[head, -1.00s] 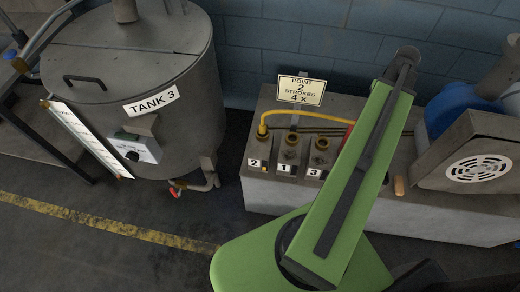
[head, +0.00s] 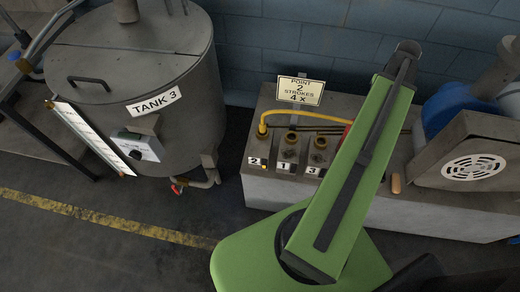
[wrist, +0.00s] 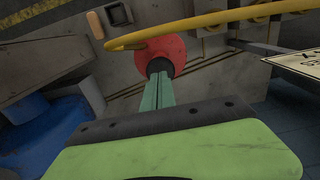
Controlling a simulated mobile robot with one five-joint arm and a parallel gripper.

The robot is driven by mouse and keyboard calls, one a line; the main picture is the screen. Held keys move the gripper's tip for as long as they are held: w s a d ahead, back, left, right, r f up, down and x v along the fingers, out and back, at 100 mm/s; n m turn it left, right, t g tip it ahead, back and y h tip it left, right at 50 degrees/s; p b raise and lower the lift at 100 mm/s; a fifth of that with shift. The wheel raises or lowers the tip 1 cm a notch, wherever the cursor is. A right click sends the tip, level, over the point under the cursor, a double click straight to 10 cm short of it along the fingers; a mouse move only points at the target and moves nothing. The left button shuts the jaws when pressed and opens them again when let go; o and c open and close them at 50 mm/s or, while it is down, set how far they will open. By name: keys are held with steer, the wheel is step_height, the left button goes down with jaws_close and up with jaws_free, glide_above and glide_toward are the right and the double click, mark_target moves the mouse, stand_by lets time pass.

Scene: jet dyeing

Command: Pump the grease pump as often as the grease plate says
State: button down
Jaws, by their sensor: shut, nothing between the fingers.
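The grease plate (head: 299,91) reads "POINT 2 STROKES 4 x". Below it are three grease points with brass tops, labelled 2 (head: 257,161), 1 (head: 286,166) and 3 (head: 315,170). A yellow hose (head: 290,113) runs from point 2 toward a red part, mostly hidden behind my arm in the head view. In the wrist view the red rounded part (wrist: 175,48), seemingly the pump's top, lies just beyond my gripper (wrist: 160,74). My gripper is shut and empty; its fingertips overlap the red part in view, and I cannot tell whether they touch it.
Tank 3 (head: 115,70) stands left, with a red-handled valve (head: 177,188) low down. A vented grey housing (head: 470,150) and a blue body (head: 450,105) are right of my arm. The floor by the yellow line (head: 120,227) is clear.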

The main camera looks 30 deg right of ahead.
steer(key=shift+f, duration=0.1)
steer(key=shift+f+b, duration=2.5)
steer(key=shift+b, duration=0.1)
steer(key=shift+r, duration=0.15)
steer(key=shift+r+p, duration=2.45)
steer(key=shift+p, duration=0.15)
step_height(320, 180, up, 6)
steer(key=p, duration=0.6)
